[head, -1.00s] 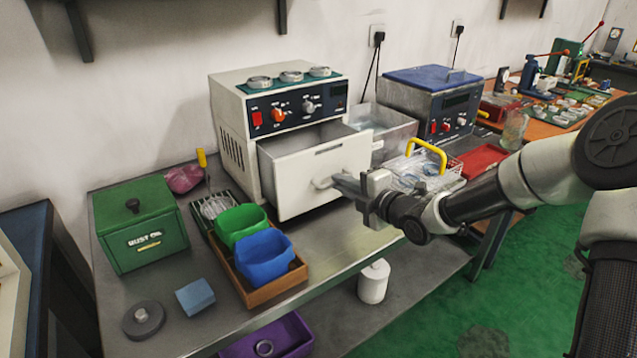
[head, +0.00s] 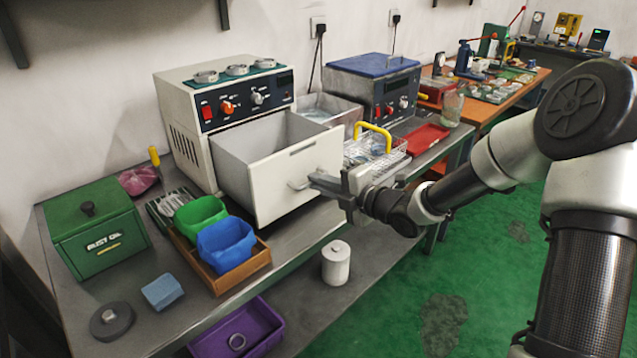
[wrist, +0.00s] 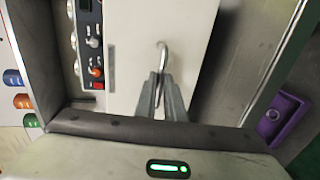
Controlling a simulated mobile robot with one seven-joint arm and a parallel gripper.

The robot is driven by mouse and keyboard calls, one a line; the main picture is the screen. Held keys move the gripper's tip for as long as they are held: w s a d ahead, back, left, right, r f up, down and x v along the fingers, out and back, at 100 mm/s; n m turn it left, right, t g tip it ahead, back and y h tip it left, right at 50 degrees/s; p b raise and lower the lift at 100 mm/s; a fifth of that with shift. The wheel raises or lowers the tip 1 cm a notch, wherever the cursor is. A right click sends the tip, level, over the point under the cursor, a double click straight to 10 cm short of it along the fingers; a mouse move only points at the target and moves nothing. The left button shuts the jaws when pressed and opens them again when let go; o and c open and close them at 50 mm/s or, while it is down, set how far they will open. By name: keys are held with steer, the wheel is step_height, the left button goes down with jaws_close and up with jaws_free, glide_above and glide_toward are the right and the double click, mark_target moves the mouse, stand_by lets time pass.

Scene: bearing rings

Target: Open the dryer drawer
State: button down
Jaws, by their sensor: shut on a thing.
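The dryer (head: 190,112) is a cream box with a dark control panel on the bench. Its white-fronted drawer (head: 290,182) is pulled well out, and its grey inside shows from above. My gripper (head: 318,182) is shut on the drawer handle (head: 298,185), at the middle of the drawer front. In the wrist view the two fingers (wrist: 160,88) close on the curved metal handle (wrist: 162,52) against the drawer front (wrist: 135,60). The fingertips partly hide the handle.
A wooden tray (head: 243,270) with green and blue bins stands left of the drawer, close below it. A wire basket (head: 368,148) with a yellow handle is to its right. A white canister (head: 336,262) sits on the lower shelf. The green floor in front is clear.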

steer(key=c, duration=1.8)
jaws_free()
steer(key=shift+c, duration=0.2)
steer(key=p+v, duration=0.3)
steer(key=v, duration=1.4)
steer(key=shift+s, duration=0.25)
steer(key=shift+d+r, duration=0.1)
